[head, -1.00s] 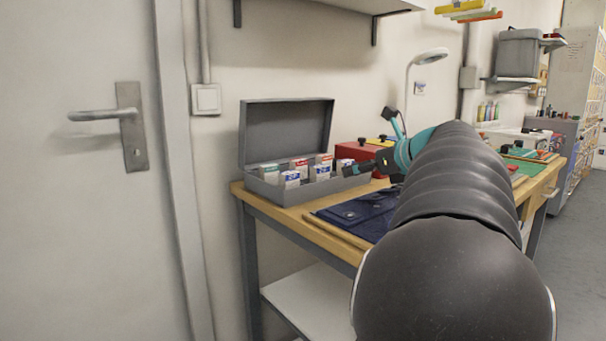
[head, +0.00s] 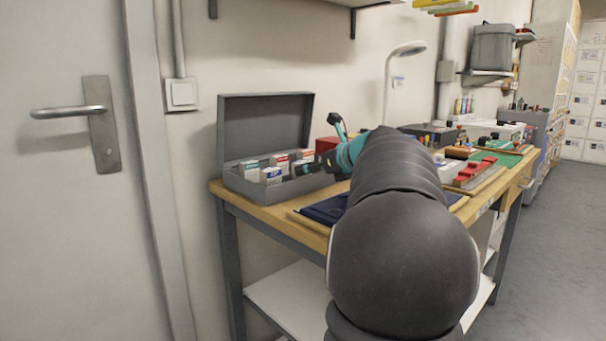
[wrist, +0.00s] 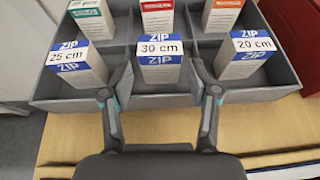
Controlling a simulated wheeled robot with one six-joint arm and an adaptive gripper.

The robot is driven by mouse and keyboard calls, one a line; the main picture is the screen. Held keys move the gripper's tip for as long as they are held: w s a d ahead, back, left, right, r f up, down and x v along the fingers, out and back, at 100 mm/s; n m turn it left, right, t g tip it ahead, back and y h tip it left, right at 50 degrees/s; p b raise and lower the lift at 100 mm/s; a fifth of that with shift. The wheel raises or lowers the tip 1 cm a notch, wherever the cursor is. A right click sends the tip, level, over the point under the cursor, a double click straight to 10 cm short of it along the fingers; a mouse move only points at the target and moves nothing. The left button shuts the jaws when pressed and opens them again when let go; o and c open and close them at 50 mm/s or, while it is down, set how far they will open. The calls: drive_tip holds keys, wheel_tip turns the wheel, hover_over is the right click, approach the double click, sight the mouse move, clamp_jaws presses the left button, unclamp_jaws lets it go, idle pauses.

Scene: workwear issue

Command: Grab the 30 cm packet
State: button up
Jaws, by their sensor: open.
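The 30 cm packet (wrist: 160,60), white with a blue ZIP band, stands upright in the front middle compartment of a grey divided box (wrist: 150,100). In the wrist view my gripper (wrist: 160,82) is open and empty, one finger on each side in front of this packet. I cannot tell whether the fingers touch it or the box. In the head view the gripper (head: 314,167) is at the box's right end, partly behind my arm. The 25 cm packet (wrist: 80,65) stands to the left and the 20 cm packet (wrist: 247,55) to the right.
Packets with green (wrist: 91,20), red (wrist: 157,18) and orange (wrist: 222,14) tops stand in the back row. The box's open lid (head: 265,130) rises behind. Dark blue cloth (head: 326,210) lies on the workbench in front, and a red box (head: 326,145) stands behind the gripper.

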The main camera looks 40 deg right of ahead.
drive_tip(key=x, duration=0.4)
drive_tip(key=shift+w+f, duration=0.15)
drive_tip(key=shift+w, duration=0.15)
drive_tip(key=c, duration=0.9)
